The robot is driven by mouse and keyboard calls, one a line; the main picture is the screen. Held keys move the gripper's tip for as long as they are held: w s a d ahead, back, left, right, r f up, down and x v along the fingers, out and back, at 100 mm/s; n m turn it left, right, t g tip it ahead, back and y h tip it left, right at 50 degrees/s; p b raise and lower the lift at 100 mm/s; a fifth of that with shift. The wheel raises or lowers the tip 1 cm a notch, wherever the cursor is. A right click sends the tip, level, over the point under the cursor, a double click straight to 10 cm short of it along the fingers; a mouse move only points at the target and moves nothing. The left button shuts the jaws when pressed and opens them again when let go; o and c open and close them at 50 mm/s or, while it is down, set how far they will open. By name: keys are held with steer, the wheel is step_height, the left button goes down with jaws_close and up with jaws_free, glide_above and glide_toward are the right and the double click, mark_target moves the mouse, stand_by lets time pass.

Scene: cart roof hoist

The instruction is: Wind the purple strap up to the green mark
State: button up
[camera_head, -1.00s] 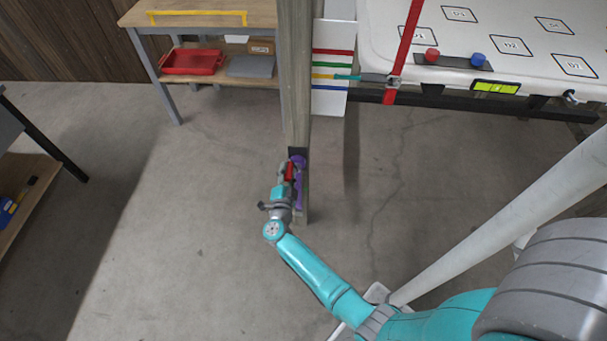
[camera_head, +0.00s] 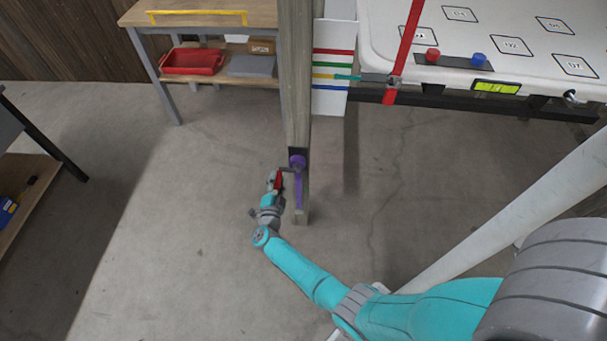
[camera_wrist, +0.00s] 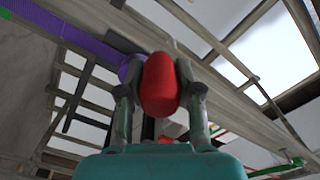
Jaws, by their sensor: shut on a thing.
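My gripper (camera_head: 278,180) is shut on the red handle (camera_head: 279,183) of a crank at the lower part of the wooden post. In the wrist view the red handle (camera_wrist: 160,85) sits between both fingers. The purple spool (camera_head: 297,161) is on the post, right of my gripper, with purple strap (camera_head: 299,190) below it. The strap (camera_wrist: 75,33) also shows in the wrist view, running to upper left. The white mark board (camera_head: 322,104) has red, green (camera_head: 337,63), yellow and blue stripes. A teal pointer (camera_head: 346,77) lies at the yellow stripe, below the green one.
The wooden post (camera_head: 296,70) stands between a workbench (camera_head: 215,15) with a red tray (camera_head: 192,62) and a white roof panel (camera_head: 420,60). The panel carries a red strap (camera_head: 405,45) and a level (camera_head: 497,88). The floor around my gripper is clear.

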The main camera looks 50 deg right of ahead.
steer(key=shift+s+f, duration=0.35)
steer(key=shift+f, duration=0.1)
steer(key=f, duration=0.3)
steer(key=shift+s+d+f, duration=0.1)
steer(key=shift+s+d, duration=0.2)
steer(key=shift+d, duration=0.1)
steer(key=shift+s+d+f, duration=0.85)
steer(key=shift+f, duration=0.15)
steer(key=s+d, duration=0.2)
steer(key=s, duration=0.1)
steer(key=shift+s+d, duration=0.2)
steer(key=shift+d, duration=0.2)
steer(key=shift+d, duration=0.1)
